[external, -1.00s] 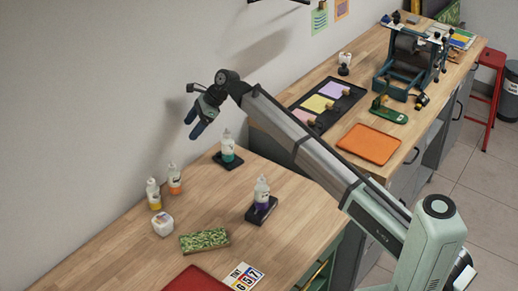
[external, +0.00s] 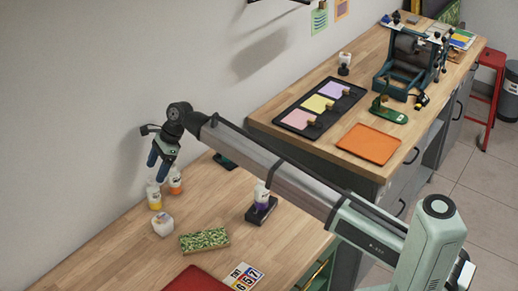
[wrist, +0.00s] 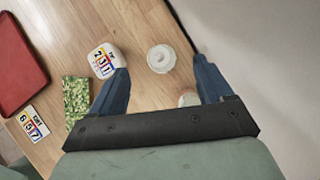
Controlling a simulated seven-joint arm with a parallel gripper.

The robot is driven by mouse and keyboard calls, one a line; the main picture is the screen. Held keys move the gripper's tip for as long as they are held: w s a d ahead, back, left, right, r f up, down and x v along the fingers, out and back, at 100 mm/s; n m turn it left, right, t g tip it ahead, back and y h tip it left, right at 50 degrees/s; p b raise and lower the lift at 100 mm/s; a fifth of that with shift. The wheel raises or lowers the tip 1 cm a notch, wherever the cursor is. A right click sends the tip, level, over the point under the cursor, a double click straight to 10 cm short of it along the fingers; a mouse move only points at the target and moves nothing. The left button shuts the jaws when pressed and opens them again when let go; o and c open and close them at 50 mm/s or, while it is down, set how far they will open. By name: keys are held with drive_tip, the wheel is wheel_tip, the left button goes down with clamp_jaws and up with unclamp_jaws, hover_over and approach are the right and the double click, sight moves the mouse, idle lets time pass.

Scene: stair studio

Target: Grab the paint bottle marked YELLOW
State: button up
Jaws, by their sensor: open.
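A bottle with yellow at its base (external: 154,200) stands upright on the near table by the wall; its label is too small to read. A bottle with orange contents (external: 175,184) stands just right of it. My gripper (external: 157,168) is open and empty, pointing down above these two bottles and overlapping their tops in the external view. In the wrist view, a round white bottle top (wrist: 161,58), apparently the yellow one's, lies between the fingertips. Another white top (wrist: 188,100) shows partly near the right finger, beside the gripper body.
A white labelled block (external: 162,224) stands close in front of the bottles, near the left finger. A green patterned block (external: 204,239) and a purple bottle (external: 262,194) on a dark stand are farther right. The wall (external: 60,120) is close behind.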

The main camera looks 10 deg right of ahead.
sight(150, 188)
drive_tip(key=x, duration=0.3)
drive_tip(key=shift+s+a+f, duration=0.1)
drive_tip(key=shift+f, duration=0.1)
drive_tip(key=shift+d+x, duration=0.15)
drive_tip(key=shift+x, duration=1.15)
drive_tip(key=shift+d+x, duration=0.15)
drive_tip(key=shift+x, duration=1.2)
drive_tip(key=shift+f, duration=0.15)
drive_tip(key=c, duration=1.1)
